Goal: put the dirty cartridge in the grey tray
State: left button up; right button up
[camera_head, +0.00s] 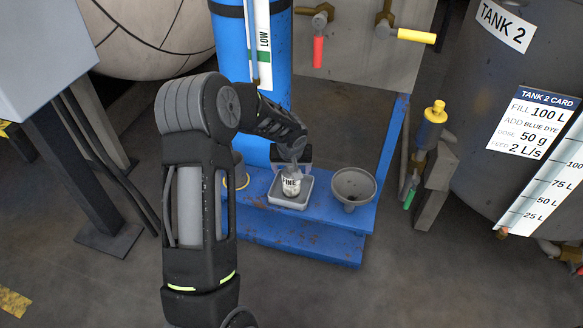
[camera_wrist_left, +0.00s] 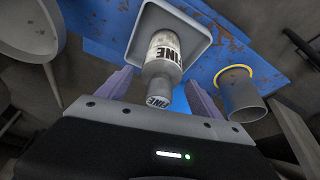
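The dirty cartridge (camera_head: 291,186), a pale, smudged cylinder marked FINE, stands in the square grey tray (camera_head: 301,204) on the blue stand. In the left wrist view the cartridge (camera_wrist_left: 162,58) has its wide part over the tray (camera_wrist_left: 203,42) and its narrower neck toward my gripper. My left gripper (camera_head: 291,158) is just above the cartridge in the head view. In the left wrist view its two fingers (camera_wrist_left: 160,92) are spread on either side of the neck, with gaps visible. My right gripper is not in view.
A grey funnel-like cup (camera_head: 353,186) stands right of the tray on the blue stand (camera_head: 312,238). A grey cylinder with a yellow ring (camera_wrist_left: 241,95) is beside the tray. A blue column (camera_head: 232,50) rises behind; Tank 2 (camera_head: 470,130) is at right.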

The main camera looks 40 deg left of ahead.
pick_arm(q)
jog(key=shift+r, duration=0.15)
jog(key=shift+r+p, duration=0.2)
jog(key=shift+p, duration=0.1)
jog(key=p+v, duration=0.3)
jog(key=v, duration=0.8)
jog(key=shift+s+r, duration=0.15)
jog(key=shift+r, duration=0.15)
jog(key=shift+d, duration=0.1)
jog(key=s+d+f+m+g+h, duration=0.1)
jog(key=s+d+f+m+h, duration=0.3)
jog(key=d+f, duration=0.6)
jog(key=s+d+f+n+h, duration=0.15)
jog(key=s+d+f, duration=0.45)
jog(key=d, duration=0.6)
jog(key=s+d+f+m, duration=0.1)
jog(key=s+d+f, duration=0.3)
jog(key=s, duration=0.2)
jog(key=s+d+f+m+g, duration=0.1)
jog(key=s+d+f, duration=0.2)
jog(key=s+d, duration=0.2)
jog(key=shift+s+d+f+g+h, duration=0.25)
jog(key=shift+s+f+h, duration=0.2)
jog(key=shift+s, duration=0.55)
